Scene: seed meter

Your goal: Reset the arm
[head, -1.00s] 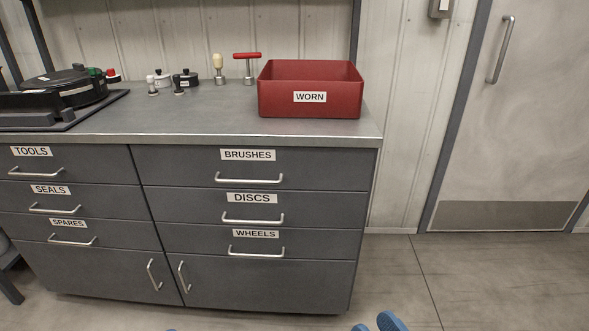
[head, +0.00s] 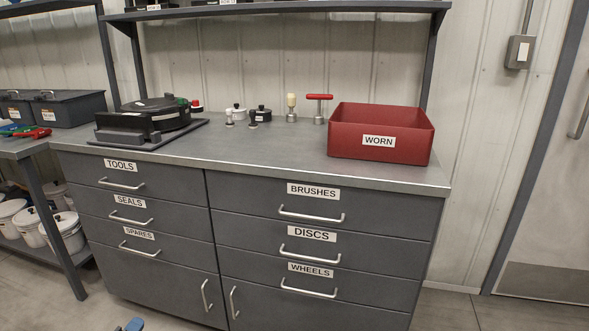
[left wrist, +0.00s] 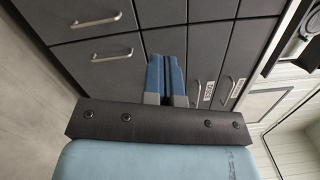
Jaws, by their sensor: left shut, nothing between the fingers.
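My left gripper (head: 130,325) shows only as blue tips at the bottom edge of the head view, low in front of the cabinet (head: 150,285). In the left wrist view its two blue fingers (left wrist: 166,78) are pressed together with nothing between them. They point toward the grey drawer fronts, and I see no contact with them. My right gripper is in neither view.
The grey worktop (head: 270,155) carries a red WORN bin (head: 380,150), a black seed meter (head: 155,118) on a dark base and several small tools. The drawers below are closed. A side table (head: 40,148) stands at left. A shelf (head: 280,16) hangs above.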

